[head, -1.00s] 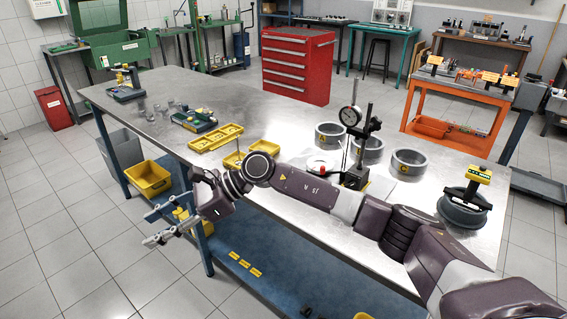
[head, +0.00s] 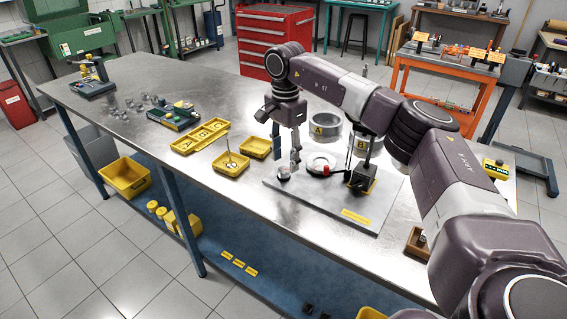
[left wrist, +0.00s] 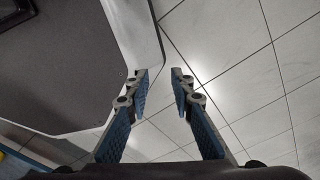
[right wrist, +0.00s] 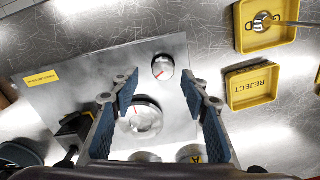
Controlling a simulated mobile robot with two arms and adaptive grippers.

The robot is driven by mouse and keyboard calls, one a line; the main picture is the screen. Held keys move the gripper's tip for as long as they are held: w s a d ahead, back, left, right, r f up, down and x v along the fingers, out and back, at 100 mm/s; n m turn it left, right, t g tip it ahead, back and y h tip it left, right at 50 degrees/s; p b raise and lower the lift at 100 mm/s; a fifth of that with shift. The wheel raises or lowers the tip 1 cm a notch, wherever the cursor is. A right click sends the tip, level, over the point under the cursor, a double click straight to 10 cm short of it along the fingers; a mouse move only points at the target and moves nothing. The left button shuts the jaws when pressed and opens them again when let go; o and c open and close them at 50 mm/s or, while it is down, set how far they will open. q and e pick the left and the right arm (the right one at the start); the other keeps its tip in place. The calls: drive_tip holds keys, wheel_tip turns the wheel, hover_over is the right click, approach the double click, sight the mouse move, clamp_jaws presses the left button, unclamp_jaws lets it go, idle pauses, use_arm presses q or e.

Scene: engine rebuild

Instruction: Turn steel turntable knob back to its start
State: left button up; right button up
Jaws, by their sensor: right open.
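The steel knob (head: 284,173) is a small round cylinder near the left end of the grey fixture plate (head: 330,208). My right gripper (head: 286,155) points down just above the knob. In the right wrist view its fingers (right wrist: 159,82) are open, and the knob shows in the gap beyond the tips. My left gripper (left wrist: 160,75) is open and empty over the floor.
The dial gauge stand's black base (head: 362,180) is right of the turntable. A yellow REJECT tray (right wrist: 252,85) and another yellow tray (right wrist: 265,28) lie beside the plate. Ring A (head: 326,125) and ring B (head: 350,150) stand behind.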

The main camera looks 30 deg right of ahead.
sight(284, 169)
drive_tip(key=f, duration=0.2)
drive_tip(key=shift+w+f, duration=0.25)
drive_tip(key=shift+f, duration=0.5)
clamp_jaws()
use_arm(q)
drive_tip(key=shift+w+r, duration=0.25)
drive_tip(key=shift+w, duration=0.35)
